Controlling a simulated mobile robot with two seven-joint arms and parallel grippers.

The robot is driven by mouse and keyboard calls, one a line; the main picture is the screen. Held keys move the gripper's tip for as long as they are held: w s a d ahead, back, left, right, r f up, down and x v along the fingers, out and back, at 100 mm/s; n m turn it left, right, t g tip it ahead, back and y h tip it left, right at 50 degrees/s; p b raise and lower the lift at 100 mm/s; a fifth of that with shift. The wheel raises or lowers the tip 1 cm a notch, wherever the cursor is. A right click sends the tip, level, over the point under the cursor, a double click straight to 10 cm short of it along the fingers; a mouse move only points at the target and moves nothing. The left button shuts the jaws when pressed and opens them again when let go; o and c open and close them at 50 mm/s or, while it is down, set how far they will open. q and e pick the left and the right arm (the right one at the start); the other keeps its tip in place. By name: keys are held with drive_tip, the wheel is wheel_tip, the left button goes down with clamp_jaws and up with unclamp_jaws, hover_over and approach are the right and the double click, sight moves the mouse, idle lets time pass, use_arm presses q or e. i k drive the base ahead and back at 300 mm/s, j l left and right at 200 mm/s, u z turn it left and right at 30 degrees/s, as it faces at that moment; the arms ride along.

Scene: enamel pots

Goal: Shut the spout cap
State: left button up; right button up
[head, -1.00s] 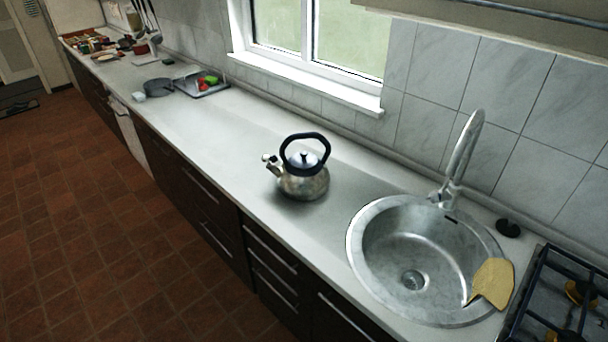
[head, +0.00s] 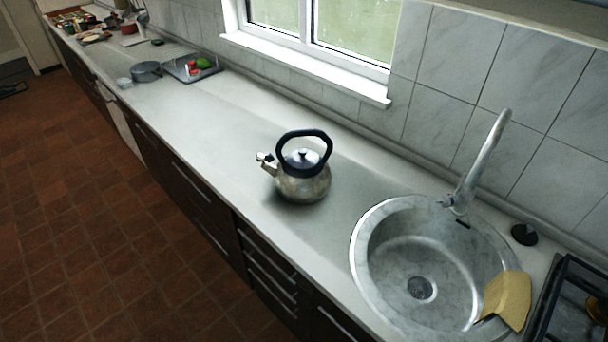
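A metal kettle (head: 303,187) with a black arched handle (head: 304,137) stands upright on the light countertop, left of the sink. Its spout points left and carries a small cap (head: 264,158) at its tip. The cap seems tipped up off the spout opening, but it is too small to be sure. Neither of my grippers is in the head view, and nothing touches the kettle.
A round metal sink (head: 420,262) with a tap (head: 480,165) lies right of the kettle, a yellow cloth (head: 506,299) on its rim. A stove (head: 582,310) is at far right. A tray with vegetables (head: 196,67) and a grey pot (head: 146,71) stand farther left. The counter around the kettle is clear.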

sight(260, 158)
drive_tip(key=j+z, duration=0.45)
drive_tip(key=j, duration=0.2)
drive_tip(key=i+j+z, duration=0.2)
drive_tip(key=j, duration=0.15)
drive_tip(key=i+j+z, duration=0.2)
drive_tip(key=j, duration=0.2)
